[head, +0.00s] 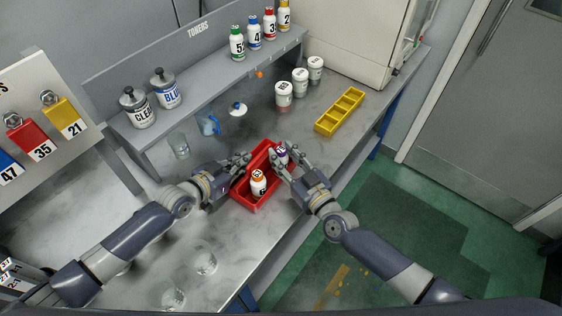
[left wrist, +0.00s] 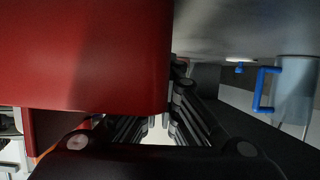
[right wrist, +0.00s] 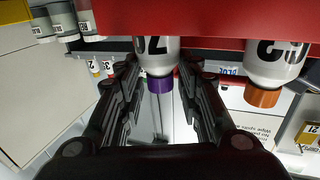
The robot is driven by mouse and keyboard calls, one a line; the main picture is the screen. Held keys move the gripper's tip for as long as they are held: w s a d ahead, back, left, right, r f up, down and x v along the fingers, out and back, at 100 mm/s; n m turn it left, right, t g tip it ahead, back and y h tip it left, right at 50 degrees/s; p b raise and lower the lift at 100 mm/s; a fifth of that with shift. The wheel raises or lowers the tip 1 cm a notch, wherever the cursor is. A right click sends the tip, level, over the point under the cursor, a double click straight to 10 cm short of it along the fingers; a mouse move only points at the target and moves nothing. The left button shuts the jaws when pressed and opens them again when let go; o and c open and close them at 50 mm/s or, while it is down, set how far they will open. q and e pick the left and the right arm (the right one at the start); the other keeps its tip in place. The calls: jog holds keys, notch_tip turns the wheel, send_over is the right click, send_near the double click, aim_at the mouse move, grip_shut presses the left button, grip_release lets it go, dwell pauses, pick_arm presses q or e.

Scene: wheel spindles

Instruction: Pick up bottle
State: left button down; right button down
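A white bottle with a purple cap (head: 281,157) stands at the far right end of the red tray. My right gripper (head: 284,160) is around it. In the right wrist view, the fingers (right wrist: 160,85) are spread on both sides of the purple-capped bottle (right wrist: 157,60), with no clear contact. A second white bottle with an orange cap (head: 258,185) stands in the tray. My left gripper (head: 246,160) is at the tray's left side. In the left wrist view its fingers (left wrist: 165,100) are apart, and the red tray wall (left wrist: 85,60) partly hides one.
The red tray (head: 243,197) sits near the bench's front edge. A yellow divided tray (head: 340,112) and several white jars (head: 284,90) lie behind it to the right. A blue-handled jug (head: 208,123) and a glass beaker (head: 179,146) stand to the left.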

aim_at(284, 159)
jog(key=shift+r, duration=0.15)
notch_tip(284, 159, up, 7)
jog(key=shift+f, duration=0.1)
jog(key=v, duration=1.8)
jog(key=shift+d, duration=0.1)
pick_arm(q)
jog(key=c, duration=1.7)
grip_release()
jog(key=shift+s, duration=0.1)
pick_arm(e)
jog(key=shift+w, duration=0.1)
pick_arm(q)
jog(key=v, duration=1.1)
jog(key=shift+s+a+r, duration=0.15)
jog(key=shift+s+a, duration=0.15)
pick_arm(e)
jog(key=shift+f, duration=0.1)
